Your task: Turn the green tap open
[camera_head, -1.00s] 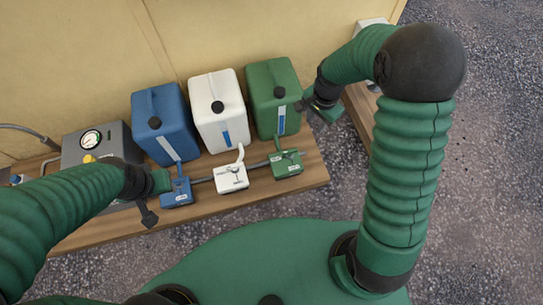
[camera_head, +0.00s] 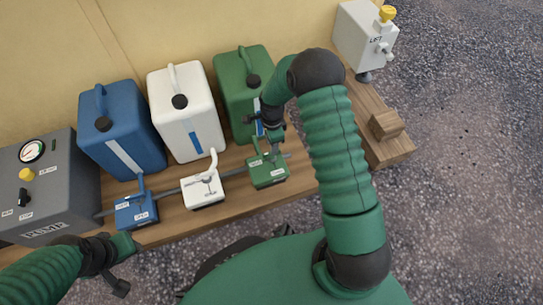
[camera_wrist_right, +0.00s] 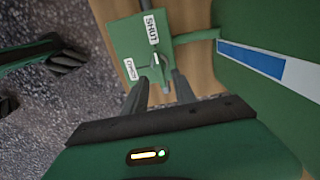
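The green tap (camera_head: 268,172) is a small green block on the wooden bench, in front of the green canister (camera_head: 236,90). In the right wrist view, the tap block (camera_wrist_right: 128,42) carries a "SHUT" label and a second label, with a small lever (camera_wrist_right: 157,62) on its face. My right gripper (camera_head: 270,148) is just above the tap. Its two dark fingers (camera_wrist_right: 161,84) are apart, with the lever near the gap between their tips; whether they touch it I cannot tell. My left gripper (camera_head: 122,270) is at lower left, away from the green tap; its opening is unclear.
A white tap (camera_head: 203,190) and a blue tap (camera_head: 136,211) stand left along the same pipe. White (camera_head: 186,115) and blue (camera_head: 122,130) canisters stand behind. A grey pump box (camera_head: 50,185) is far left, a white box (camera_head: 362,38) at upper right.

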